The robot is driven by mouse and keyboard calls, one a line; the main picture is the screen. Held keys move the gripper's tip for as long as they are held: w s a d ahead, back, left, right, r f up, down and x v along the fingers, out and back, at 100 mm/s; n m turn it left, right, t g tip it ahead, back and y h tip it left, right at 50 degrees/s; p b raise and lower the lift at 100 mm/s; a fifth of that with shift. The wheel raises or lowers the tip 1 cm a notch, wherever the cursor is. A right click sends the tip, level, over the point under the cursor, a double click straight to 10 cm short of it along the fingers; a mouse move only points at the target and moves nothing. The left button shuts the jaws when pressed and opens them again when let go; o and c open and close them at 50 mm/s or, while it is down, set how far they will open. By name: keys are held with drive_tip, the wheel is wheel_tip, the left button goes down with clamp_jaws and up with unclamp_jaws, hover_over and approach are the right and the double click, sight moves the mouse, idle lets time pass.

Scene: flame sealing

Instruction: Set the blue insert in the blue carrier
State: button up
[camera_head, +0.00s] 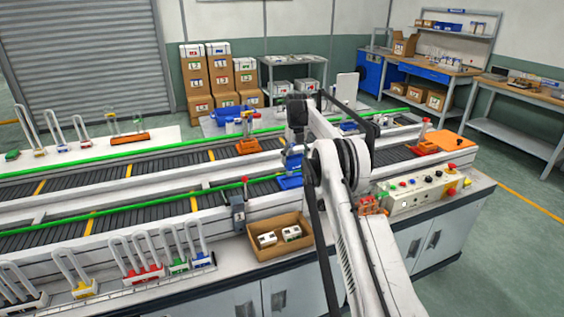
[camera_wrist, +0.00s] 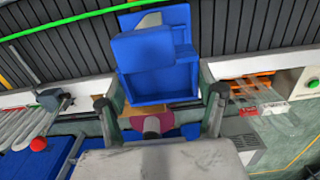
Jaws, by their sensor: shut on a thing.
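A blue block, which I take for the blue insert (camera_head: 292,161), shows below my wrist in the head view; in the wrist view it is the blue block (camera_wrist: 145,47) at upper middle. The blue carrier (camera_head: 289,182) is a shallow blue tray on the near conveyor; in the wrist view it (camera_wrist: 152,86) shows behind and below the block. My gripper (camera_wrist: 160,98) is shut on the insert, its two fingers wide apart in the wrist view. The finger contact is hidden, and I cannot tell whether insert and carrier touch.
A cardboard box (camera_head: 280,240) with white pieces stands in front of the conveyor. A grey sensor post (camera_head: 238,214) is left of the carrier, and a control panel (camera_head: 424,192) is at right. Orange carriers (camera_head: 248,147) sit on the far conveyor. Racks of U-shaped tubes stand at left.

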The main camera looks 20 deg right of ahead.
drive_tip(key=shift+a, duration=0.2)
drive_tip(key=shift+d+f, duration=0.2)
drive_tip(key=shift+f, duration=0.5)
drive_tip(key=shift+f+b, duration=0.85)
drive_tip(key=shift+f, duration=1.45)
drive_tip(key=shift+f+b, duration=0.9)
drive_tip(key=shift+b, duration=0.15)
drive_tip(key=o, duration=1.4)
drive_tip(key=shift+c, duration=0.2)
